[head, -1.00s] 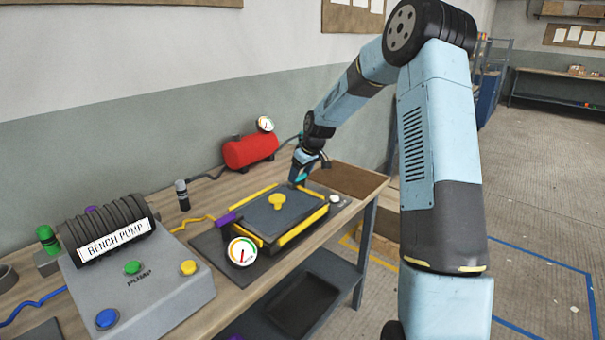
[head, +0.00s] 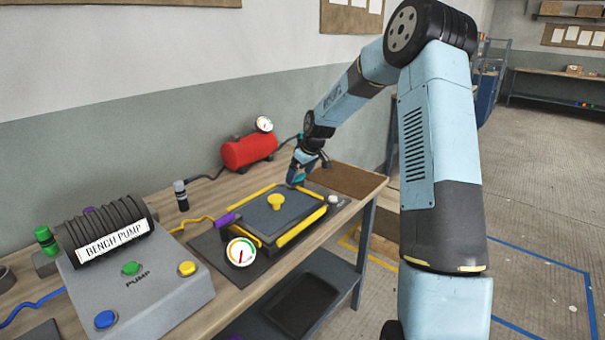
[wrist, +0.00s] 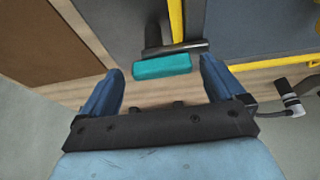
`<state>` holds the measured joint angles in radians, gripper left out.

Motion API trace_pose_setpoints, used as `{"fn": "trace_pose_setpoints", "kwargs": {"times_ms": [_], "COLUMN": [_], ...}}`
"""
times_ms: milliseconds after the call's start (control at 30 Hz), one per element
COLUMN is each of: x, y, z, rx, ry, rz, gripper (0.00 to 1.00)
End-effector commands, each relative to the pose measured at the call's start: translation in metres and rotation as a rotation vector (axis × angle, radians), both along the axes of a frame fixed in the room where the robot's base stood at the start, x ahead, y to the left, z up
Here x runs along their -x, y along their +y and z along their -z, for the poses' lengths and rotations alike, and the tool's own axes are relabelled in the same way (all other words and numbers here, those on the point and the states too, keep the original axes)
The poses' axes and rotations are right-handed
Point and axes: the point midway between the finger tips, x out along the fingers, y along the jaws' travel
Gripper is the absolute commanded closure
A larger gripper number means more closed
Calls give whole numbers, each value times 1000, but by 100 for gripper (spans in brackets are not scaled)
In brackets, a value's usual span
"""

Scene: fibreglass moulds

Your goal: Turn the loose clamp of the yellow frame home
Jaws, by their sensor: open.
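The yellow frame (head: 300,226) lies around a dark grey lid with a yellow knob (head: 277,201) on the bench. At its far edge is a clamp with a teal grip (wrist: 161,66) on a dark metal bar (wrist: 176,49). My gripper (head: 296,179) is over that far edge. In the wrist view my gripper (wrist: 160,68) is open, with one finger on each side of the teal grip and gaps showing. The fingers do not close on it. In the head view my gripper mostly hides the clamp.
A round gauge (head: 240,252) stands at the frame's near left corner. The grey bench pump box (head: 140,285) with coloured buttons is at left. A red tank (head: 249,152) stands behind. A brown board (head: 345,180) lies right of the frame. A small black-and-white bottle (wrist: 293,103) is near the wall.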

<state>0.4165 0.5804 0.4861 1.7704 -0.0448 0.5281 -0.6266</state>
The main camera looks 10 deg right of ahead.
Motion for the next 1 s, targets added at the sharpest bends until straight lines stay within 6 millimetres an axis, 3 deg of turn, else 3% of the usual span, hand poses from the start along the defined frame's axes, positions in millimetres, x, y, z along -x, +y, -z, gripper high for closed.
{"fn": "trace_pose_setpoints", "kwargs": {"times_ms": [267,800,1000], "x": [3,32,39], "y": [-2,-25,-30], "z": [-10,-101,-121], "rx": [0,2,0], "ry": [0,-2,0], "rz": [-1,1,1], "gripper": [4,4,4]}}
